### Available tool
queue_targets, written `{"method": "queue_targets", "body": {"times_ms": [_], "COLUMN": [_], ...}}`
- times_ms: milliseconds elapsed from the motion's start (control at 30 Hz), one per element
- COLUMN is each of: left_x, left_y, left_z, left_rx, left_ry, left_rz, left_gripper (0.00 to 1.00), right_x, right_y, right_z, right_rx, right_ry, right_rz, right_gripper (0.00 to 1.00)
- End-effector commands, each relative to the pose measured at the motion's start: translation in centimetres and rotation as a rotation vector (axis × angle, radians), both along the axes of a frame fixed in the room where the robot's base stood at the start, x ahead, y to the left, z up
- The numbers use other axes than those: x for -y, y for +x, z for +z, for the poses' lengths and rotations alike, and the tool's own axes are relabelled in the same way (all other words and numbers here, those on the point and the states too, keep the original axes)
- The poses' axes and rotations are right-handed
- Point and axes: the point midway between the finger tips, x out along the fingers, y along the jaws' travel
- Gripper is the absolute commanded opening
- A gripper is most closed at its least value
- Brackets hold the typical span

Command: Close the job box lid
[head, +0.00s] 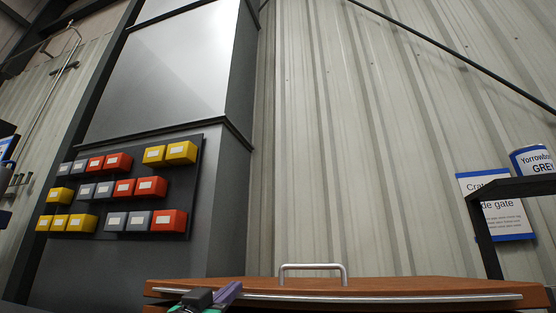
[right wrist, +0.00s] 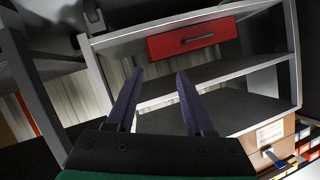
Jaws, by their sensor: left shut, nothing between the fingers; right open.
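A brown lid (head: 400,285) with a pale metal edge strip and a silver bar handle (head: 313,267) spans the bottom of the head view, seen nearly edge-on. It looks like the job box lid; the box below is out of frame, so I cannot tell how far the lid is open. My left gripper (head: 214,295) is at the lid's front edge, left of the handle, shut and empty; I cannot tell whether it touches the lid. My right gripper (right wrist: 159,76) shows in the right wrist view, open with nothing between its purple fingers.
A panel of yellow, grey and red bins (head: 120,188) hangs at the left. A dark bracket (head: 484,230) and a sign (head: 500,220) are at the right. In the right wrist view, a grey shelf unit (right wrist: 220,112) with a red drawer (right wrist: 192,39) lies beyond the fingers.

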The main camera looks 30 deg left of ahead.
Motion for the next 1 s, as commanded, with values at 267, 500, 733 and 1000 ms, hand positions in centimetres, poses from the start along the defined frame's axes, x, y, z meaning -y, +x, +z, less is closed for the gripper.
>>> {"method": "queue_targets", "body": {"times_ms": [267,500,733,1000], "left_x": [0.0,0.0,0.0,0.1], "left_y": [-0.1,-0.1,-0.1,0.0], "left_z": [-1.2,-2.0,-2.8,-3.5], "left_rx": [0.016,0.029,0.04,0.044], "left_ry": [0.003,0.007,0.01,0.011], "left_rz": [-0.001,0.0,-0.001,-0.001], "left_gripper": [0.0,0.0,0.0,0.0], "right_x": [0.4,1.0,2.0,2.9], "right_y": [6.5,11.1,12.7,12.1], "right_z": [6.9,16.5,25.5,32.9], "right_rx": [0.259,0.553,0.816,1.038], "right_ry": [0.04,0.084,0.13,0.173], "right_rz": [-0.047,-0.09,-0.127,-0.155], "right_gripper": [0.53,0.53,0.53,0.53]}}
